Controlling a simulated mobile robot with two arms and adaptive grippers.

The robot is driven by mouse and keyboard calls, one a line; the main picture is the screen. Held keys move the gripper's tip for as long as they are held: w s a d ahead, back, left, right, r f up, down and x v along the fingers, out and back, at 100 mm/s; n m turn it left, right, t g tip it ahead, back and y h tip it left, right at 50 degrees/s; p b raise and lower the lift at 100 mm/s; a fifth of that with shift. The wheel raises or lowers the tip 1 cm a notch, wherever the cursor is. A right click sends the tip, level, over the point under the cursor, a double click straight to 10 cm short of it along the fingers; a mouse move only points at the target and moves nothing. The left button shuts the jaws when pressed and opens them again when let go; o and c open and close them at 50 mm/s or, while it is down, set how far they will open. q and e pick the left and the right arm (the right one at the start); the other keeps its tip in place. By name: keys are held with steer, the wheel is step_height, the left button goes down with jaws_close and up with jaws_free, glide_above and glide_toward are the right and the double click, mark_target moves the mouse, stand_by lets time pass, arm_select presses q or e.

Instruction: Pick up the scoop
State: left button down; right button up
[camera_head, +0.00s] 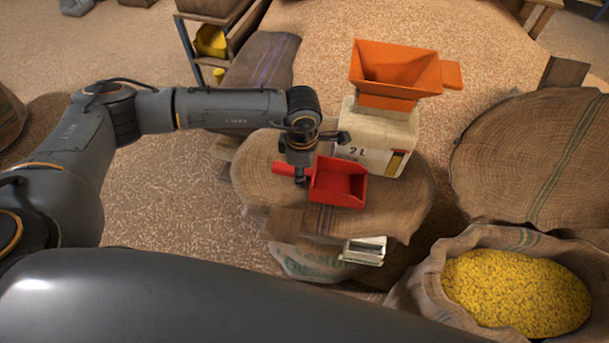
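The red scoop (338,183) lies on a burlap sack stack (405,215), its open tray facing up and to the right and its short handle (283,168) pointing left. My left gripper (300,178) reaches down from above to the place where the handle meets the tray. The fingers are small and dark and partly hide the handle. I cannot tell whether they are closed on it. My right gripper is not in view.
A cream machine marked 2 L (377,135) with an orange hopper (395,72) stands just behind the scoop. A silver metal piece (364,250) is at the stack's front edge. An open sack of yellow grains (515,290) stands at right. A shelf (217,40) is behind.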

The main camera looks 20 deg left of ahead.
arm_select(q)
steer(key=s+d+r+b, duration=0.2)
steer(key=s+r, duration=0.9)
steer(key=s, duration=0.3)
steer(key=shift+d+r, duration=0.15)
steer(key=c, duration=1.8)
jaws_free()
steer(key=shift+w, duration=0.1)
jaws_close()
